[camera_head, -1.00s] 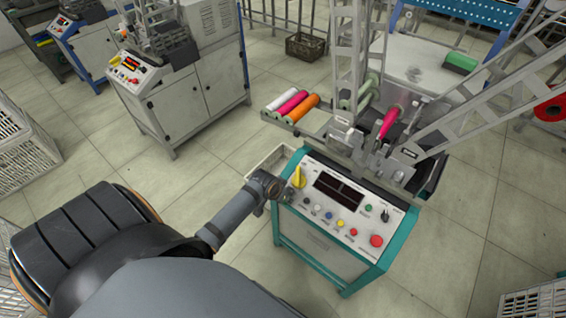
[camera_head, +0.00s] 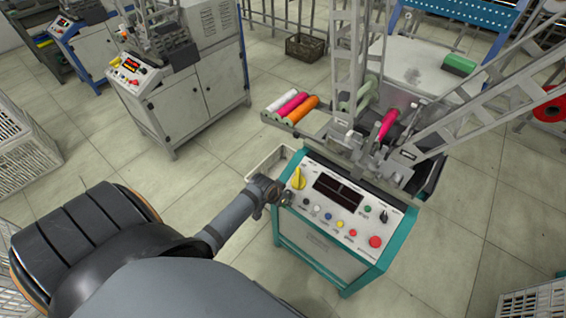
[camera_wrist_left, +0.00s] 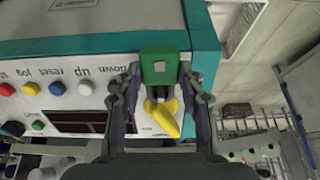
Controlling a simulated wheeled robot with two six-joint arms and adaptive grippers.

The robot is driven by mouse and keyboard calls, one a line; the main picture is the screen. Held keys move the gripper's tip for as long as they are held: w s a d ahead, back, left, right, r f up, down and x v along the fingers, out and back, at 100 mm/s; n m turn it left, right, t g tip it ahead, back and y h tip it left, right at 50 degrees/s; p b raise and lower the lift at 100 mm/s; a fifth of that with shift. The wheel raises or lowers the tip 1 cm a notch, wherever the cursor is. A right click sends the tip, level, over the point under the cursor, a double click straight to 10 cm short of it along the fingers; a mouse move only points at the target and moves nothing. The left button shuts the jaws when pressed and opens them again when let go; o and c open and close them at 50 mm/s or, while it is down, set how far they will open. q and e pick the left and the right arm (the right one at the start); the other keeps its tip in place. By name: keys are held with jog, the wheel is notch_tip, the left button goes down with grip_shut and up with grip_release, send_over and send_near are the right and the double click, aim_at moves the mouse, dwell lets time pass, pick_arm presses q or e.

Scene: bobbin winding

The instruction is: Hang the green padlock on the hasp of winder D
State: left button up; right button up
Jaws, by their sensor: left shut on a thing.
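The green padlock (camera_wrist_left: 159,67) is between the fingertips of my left gripper (camera_wrist_left: 159,78) in the left wrist view. The gripper is shut on it. The winder in front of me has a teal-edged white control panel (camera_head: 326,226), and my left gripper (camera_head: 279,194) is at the panel's left end in the head view. A yellow rotary handle (camera_head: 299,178) stands there; in the wrist view this handle (camera_wrist_left: 163,118) appears just below the padlock. My right gripper is not in view.
Coloured push buttons (camera_head: 340,224) and a dark display (camera_head: 338,190) lie right of the handle. A tray of coloured bobbins (camera_head: 291,105) and metal lattice arms (camera_head: 485,95) rise behind the panel. Open tiled floor (camera_head: 200,165) lies to the left.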

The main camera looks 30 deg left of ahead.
pick_arm(q)
jog(key=shift+s+f, duration=0.15)
jog(key=o, duration=1.4)
jog(key=shift+c, duration=0.2)
jog(key=v, duration=1.2)
